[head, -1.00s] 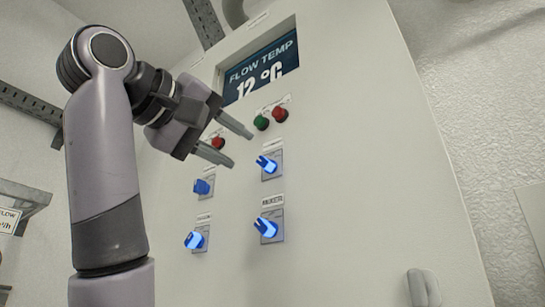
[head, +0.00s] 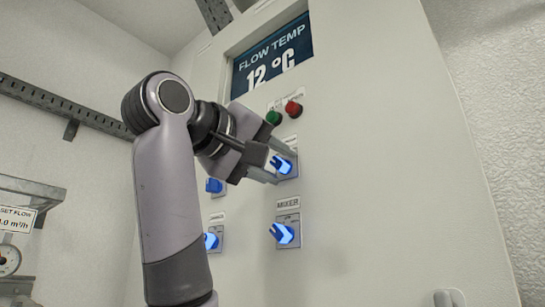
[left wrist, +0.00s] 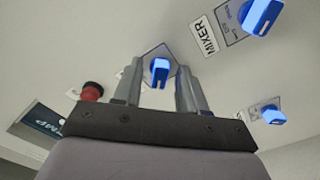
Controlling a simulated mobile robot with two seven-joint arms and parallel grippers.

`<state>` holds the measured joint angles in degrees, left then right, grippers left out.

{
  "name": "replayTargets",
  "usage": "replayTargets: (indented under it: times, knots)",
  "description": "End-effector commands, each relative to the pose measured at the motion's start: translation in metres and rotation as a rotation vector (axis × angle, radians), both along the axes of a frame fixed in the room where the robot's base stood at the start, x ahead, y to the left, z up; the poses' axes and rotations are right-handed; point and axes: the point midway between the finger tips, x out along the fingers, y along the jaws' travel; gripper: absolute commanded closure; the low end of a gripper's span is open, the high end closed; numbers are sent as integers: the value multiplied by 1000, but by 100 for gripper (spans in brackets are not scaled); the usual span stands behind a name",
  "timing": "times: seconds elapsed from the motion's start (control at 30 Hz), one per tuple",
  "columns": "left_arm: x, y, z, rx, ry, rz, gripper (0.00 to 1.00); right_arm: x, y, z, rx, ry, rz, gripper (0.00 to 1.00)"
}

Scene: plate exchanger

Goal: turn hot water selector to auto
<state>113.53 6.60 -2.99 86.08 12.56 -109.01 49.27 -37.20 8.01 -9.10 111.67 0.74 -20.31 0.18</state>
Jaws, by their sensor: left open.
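My left gripper (head: 279,170) is open at the upper right blue selector (head: 289,164) on the white cabinet front. In the left wrist view, this selector's knob (left wrist: 159,70) shows between the two open fingers, which stand on either side of it. I cannot tell whether they touch it. Its label is hidden or unreadable, so I cannot confirm that it is the hot water selector. Below it is a second blue selector (head: 284,234), labelled MIXER. My right gripper is not in view.
The display (head: 272,62) reads FLOW TEMP 12 °C.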

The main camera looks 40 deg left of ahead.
Motion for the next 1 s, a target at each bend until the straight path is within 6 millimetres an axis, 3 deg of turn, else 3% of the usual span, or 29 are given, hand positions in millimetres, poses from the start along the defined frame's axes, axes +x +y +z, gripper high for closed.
replayTargets:
  times: [0.1, 0.23, 0.67, 1.0]
  knots:
    - [0, 0, 0, 0, 1, 1, 58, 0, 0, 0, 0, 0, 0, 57]
    - [0, 0, 0, 0, 1, 1, 100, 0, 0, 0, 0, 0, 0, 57]
    - [0, 1, 0, 63, -4, 2, 100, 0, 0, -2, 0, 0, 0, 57]
    - [-1, 1, -1, 316, -26, 3, 100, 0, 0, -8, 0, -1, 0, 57]
